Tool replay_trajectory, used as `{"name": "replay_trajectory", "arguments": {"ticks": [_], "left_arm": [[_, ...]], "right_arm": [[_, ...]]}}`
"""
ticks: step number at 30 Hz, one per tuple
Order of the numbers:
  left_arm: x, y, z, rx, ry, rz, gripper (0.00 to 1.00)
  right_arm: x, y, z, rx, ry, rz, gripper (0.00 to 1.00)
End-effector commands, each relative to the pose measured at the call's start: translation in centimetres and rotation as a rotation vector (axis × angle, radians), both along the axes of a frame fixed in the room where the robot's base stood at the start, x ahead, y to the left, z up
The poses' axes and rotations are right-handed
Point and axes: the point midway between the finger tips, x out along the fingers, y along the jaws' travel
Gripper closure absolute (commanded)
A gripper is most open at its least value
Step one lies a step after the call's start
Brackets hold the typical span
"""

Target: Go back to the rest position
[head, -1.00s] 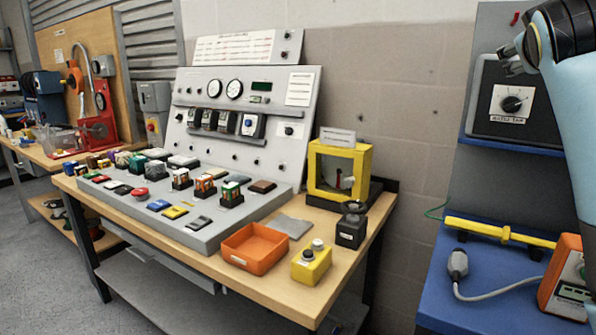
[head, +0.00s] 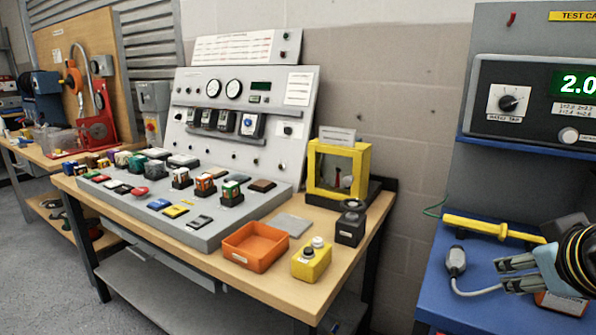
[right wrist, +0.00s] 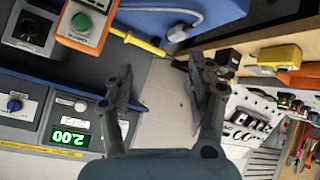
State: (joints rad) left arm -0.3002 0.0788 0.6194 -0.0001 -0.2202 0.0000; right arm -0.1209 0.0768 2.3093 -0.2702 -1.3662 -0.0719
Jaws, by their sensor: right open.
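My right gripper (head: 515,275) is at the lower right of the head view, in front of the blue test cart (head: 440,290). Its two fingers are apart, and nothing is between them. My left gripper is in neither view.
The cart holds a yellow probe (head: 490,228), a grey plug with cable (head: 456,262) and a meter reading 2.0 (head: 520,100). An orange tester (right wrist: 88,22) is close by. The wooden bench holds an orange tray (head: 255,246) and a yellow button box (head: 311,262).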

Motion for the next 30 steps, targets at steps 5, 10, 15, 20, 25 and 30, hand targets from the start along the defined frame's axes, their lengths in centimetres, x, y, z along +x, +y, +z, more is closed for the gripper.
{"name": "replay_trajectory", "arguments": {"ticks": [5,10,15,20,25,30], "left_arm": [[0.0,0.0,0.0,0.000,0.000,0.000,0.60],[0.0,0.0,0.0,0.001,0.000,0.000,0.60],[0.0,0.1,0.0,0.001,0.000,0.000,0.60],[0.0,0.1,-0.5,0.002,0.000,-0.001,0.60],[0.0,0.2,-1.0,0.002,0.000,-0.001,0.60],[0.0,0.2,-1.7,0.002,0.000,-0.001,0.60]], "right_arm": [[-8.1,1.8,-6.0,0.106,0.210,0.024,0.44],[-14.3,3.3,-9.0,0.182,0.360,0.035,0.44],[-19.9,4.5,-10.8,0.245,0.492,0.045,0.44],[-19.6,4.3,-15.7,0.256,0.526,0.036,0.44],[-19.0,3.8,-22.1,0.258,0.550,0.026,0.44],[-19.7,3.0,-30.3,0.262,0.579,0.013,0.44]]}}
